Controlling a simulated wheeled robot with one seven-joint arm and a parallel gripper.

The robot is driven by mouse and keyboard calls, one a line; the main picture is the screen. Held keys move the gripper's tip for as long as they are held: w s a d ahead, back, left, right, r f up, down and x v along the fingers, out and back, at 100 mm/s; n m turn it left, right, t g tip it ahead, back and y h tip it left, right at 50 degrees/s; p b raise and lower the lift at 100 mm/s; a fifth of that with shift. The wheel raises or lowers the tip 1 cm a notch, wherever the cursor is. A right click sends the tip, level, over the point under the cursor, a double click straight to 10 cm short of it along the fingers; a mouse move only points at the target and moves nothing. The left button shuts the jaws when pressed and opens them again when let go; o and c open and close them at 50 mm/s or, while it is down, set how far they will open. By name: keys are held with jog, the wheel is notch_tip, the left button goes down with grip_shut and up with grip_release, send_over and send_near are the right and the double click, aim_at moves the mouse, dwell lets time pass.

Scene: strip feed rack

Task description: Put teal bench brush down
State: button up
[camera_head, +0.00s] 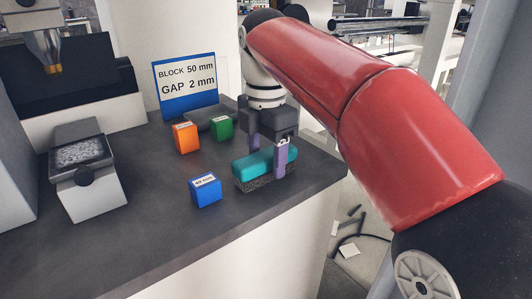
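The teal bench brush (254,163) has a rounded teal back and a dark bristle base (264,181). It is at the right part of the dark bench top (150,228), near its right edge. My gripper (269,155) points down over the brush, with a finger visible on its near side and another behind it. The fingers straddle the teal back and appear closed against it. The bristles are at or very near the bench surface; I cannot tell whether they touch it.
An orange block (186,139), a green block (222,127) and a blue block (206,192) stand left of the brush. A sign (187,85) reads "BLOCK 50 mm GAP 2 mm". A grey device (90,180) stands at left. The front bench middle is clear.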

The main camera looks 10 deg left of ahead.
aim_at(263, 152)
jog(key=shift+f+b, duration=0.2)
jog(key=shift+b, duration=0.2)
jog(key=r, duration=0.2)
jog(key=r+p, duration=0.1)
jog(key=r, duration=0.2)
jog(key=r+p, duration=0.1)
jog(key=r, duration=0.2)
jog(key=shift+w+a+r, duration=0.1)
jog(key=shift+w+a, duration=0.1)
jog(key=shift+a, duration=0.2)
jog(key=s+d+f+m+t, duration=0.1)
jog(key=s+d+f+m, duration=0.1)
jog(key=d+m, duration=0.5)
jog(key=s+d+f+m+t, duration=0.1)
jog(key=s+d+f+m, duration=0.15)
jog(key=d+m, duration=0.45)
jog(key=s+d+f+m+t, duration=0.1)
jog(key=s+d+f+m, duration=0.4)
jog(key=d+f+m, duration=0.1)
jog(key=s+d+f+m+t, duration=0.2)
jog(key=s+d+f+m, duration=0.3)
jog(key=d+f+m, duration=0.2)
notch_tip(263, 152, down, 3)
jog(key=shift+s+r+m+t, duration=0.15)
jog(key=shift+s+m+t, duration=0.15)
jog(key=shift+m, duration=0.2)
jog(key=shift+o, duration=0.4)
jog(key=shift+w, duration=0.1)
